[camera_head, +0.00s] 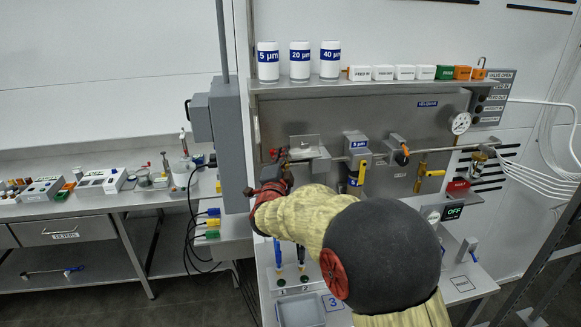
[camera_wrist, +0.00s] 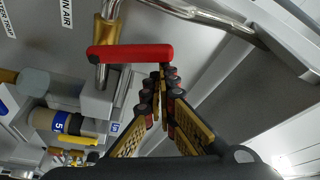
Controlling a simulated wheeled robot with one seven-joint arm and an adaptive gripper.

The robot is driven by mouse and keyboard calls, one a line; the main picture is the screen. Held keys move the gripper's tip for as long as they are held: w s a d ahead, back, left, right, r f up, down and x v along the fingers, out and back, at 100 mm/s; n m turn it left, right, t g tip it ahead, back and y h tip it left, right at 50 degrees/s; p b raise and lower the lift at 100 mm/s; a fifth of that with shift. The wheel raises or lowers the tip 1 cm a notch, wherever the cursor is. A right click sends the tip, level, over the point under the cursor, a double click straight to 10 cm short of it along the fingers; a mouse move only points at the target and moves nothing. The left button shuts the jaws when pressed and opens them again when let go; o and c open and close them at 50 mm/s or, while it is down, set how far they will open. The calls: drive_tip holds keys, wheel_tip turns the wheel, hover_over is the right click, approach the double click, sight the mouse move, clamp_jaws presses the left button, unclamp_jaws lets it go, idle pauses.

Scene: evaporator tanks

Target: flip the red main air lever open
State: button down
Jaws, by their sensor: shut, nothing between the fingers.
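The red main air lever (camera_wrist: 128,54) lies crosswise near the top of the wrist view. Its left end meets a metal stem beside a brass fitting (camera_wrist: 109,30) on a pipe. My gripper (camera_wrist: 163,72) is shut and empty. Its fingertips are just below the lever's free right end in the wrist view; I cannot tell whether they touch it. In the head view my gripper is at the left end of the grey panel (camera_head: 230,152), where my wrist hides much of the lever area.
The filter unit with a yellow handle (camera_head: 362,172) sits right of my gripper; a filter with a blue label also shows in the wrist view (camera_wrist: 60,122). A shelf (camera_head: 370,86) with white cylinders runs above. A grey box (camera_head: 226,125) stands close on the left.

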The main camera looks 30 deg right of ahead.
sight(273, 155)
drive_tip(key=a+n+b, duration=0.1)
drive_tip(key=a+f+n+t+b, duration=0.1)
drive_tip(key=n+b, duration=0.1)
drive_tip(key=w+a+n+t+y+b, duration=0.1)
drive_tip(key=n+b, duration=0.1)
drive_tip(key=shift+f, duration=0.25)
drive_tip(key=a+n+b, duration=0.1)
drive_tip(key=n+b, duration=0.1)
drive_tip(key=a+f+n+t+y+b, duration=0.1)
drive_tip(key=n, duration=0.2)
drive_tip(key=w+n+t+y+b, duration=0.1)
drive_tip(key=n+b, duration=0.1)
drive_tip(key=shift+a+f+n+b, duration=0.3)
drive_tip(key=shift+a+f+n, duration=0.05)
drive_tip(key=shift+a+n, duration=0.05)
drive_tip(key=shift+s, duration=0.1)
